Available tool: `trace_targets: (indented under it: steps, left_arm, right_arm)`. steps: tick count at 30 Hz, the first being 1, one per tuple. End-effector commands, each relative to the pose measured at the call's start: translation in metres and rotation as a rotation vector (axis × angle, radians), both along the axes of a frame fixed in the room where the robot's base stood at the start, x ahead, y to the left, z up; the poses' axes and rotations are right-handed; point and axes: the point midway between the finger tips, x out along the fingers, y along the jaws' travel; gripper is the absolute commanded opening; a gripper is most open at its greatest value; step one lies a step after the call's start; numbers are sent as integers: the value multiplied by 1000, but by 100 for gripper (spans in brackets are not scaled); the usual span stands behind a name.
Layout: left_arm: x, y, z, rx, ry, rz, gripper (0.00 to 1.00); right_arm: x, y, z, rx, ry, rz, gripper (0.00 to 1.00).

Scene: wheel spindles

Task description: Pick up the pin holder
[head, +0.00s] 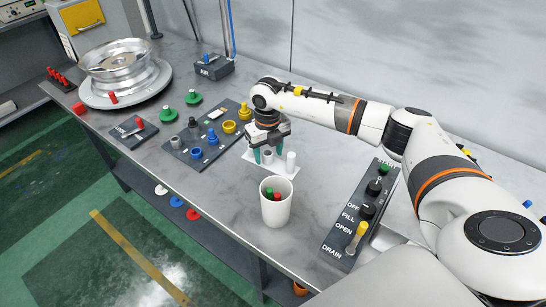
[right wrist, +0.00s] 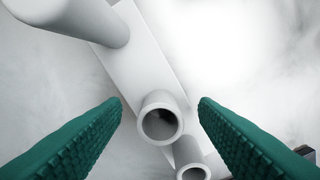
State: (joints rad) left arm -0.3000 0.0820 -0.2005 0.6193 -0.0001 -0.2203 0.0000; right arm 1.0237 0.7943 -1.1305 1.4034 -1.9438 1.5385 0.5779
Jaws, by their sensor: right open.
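The pin holder (head: 291,161) looks like a white plate with upright tubes and a taller post, standing on the grey bench. My right gripper (head: 268,156) is over it, pointing down. In the right wrist view the holder's plate (right wrist: 148,55) runs diagonally below my right gripper (right wrist: 160,105). Its teal fingers are open, one on each side of a hollow tube (right wrist: 160,122), with gaps on both sides. A second tube (right wrist: 193,172) shows at the bottom edge, and the thick post is at the upper left. In the head view the fingers partly hide the holder. My left gripper is out of view.
A white cup (head: 276,208) with red and green pieces stands just in front of the holder. A dark control panel (head: 350,225) lies to the right. A dark tray (head: 205,140) of knobs and pins lies to the left. A wheel rim (head: 120,68) sits farther left.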

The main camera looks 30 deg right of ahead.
Motion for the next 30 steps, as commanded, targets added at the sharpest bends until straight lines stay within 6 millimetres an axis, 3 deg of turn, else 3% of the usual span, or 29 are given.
trace_targets:
  steps: [10, 19, 26, 30]
  left_arm:
    - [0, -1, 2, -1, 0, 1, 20]
    - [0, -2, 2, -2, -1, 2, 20]
    - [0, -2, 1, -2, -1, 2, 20]
    - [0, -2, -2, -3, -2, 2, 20]
  right_arm:
    - [0, 0, -10, 0, -1, 0, 55]
    - [0, 0, -10, 0, -1, 0, 6]
    - [0, 0, -9, 0, -1, 0, 6]
    - [1, 0, 3, 2, -4, 2, 6]
